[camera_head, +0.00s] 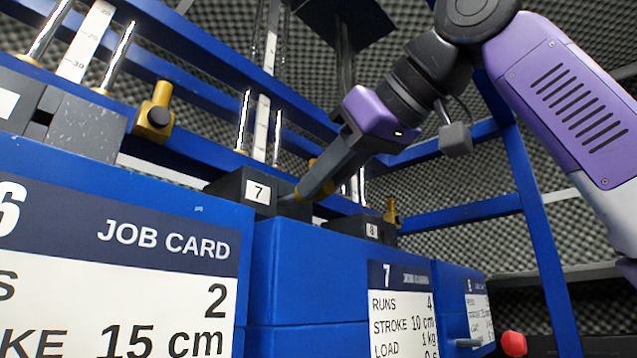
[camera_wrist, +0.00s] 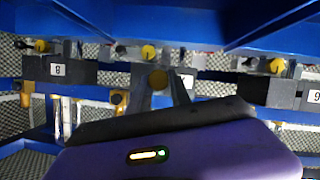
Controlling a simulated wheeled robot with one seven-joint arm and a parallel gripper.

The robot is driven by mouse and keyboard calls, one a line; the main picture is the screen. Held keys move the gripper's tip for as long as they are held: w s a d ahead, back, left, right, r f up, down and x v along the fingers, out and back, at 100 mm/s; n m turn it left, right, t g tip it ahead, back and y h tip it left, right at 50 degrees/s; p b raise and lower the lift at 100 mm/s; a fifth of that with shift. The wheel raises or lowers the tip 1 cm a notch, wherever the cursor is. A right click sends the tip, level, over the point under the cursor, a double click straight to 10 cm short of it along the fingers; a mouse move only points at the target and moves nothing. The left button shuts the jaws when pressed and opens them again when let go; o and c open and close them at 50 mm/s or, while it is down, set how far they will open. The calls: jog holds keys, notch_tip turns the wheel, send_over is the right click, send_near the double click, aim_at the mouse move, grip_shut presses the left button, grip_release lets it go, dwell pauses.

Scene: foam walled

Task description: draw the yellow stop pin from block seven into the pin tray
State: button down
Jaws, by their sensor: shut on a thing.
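Block seven (camera_head: 232,186) is a dark block with a white "7" label, on the blue frame left of my gripper. My gripper (camera_head: 303,194) comes down from the upper right and is shut at the right side of this block. The yellow stop pin's round head (camera_wrist: 157,78) shows at the fingertips in the wrist view. In the head view the fingers hide most of the pin, with a bit of yellow at their edge. How deep the pin sits in the block cannot be told. I cannot make out the pin tray in either view.
Block eight (camera_head: 352,226) stands to the right with its own yellow knob (camera_head: 391,210). Another yellow knob (camera_head: 155,112) is at the left. Blue boxes with job cards (camera_head: 170,262) fill the front. Blue rails and upright metal rods stand close around. A red knob (camera_head: 513,343) is low right.

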jog(key=s+d+b, duration=0.2)
jog(key=s+d, duration=0.4)
jog(key=d, duration=0.2)
jog(key=shift+s, duration=0.2)
dwell(1.9)
jog(key=shift+d, duration=0.15)
dwell(0.4)
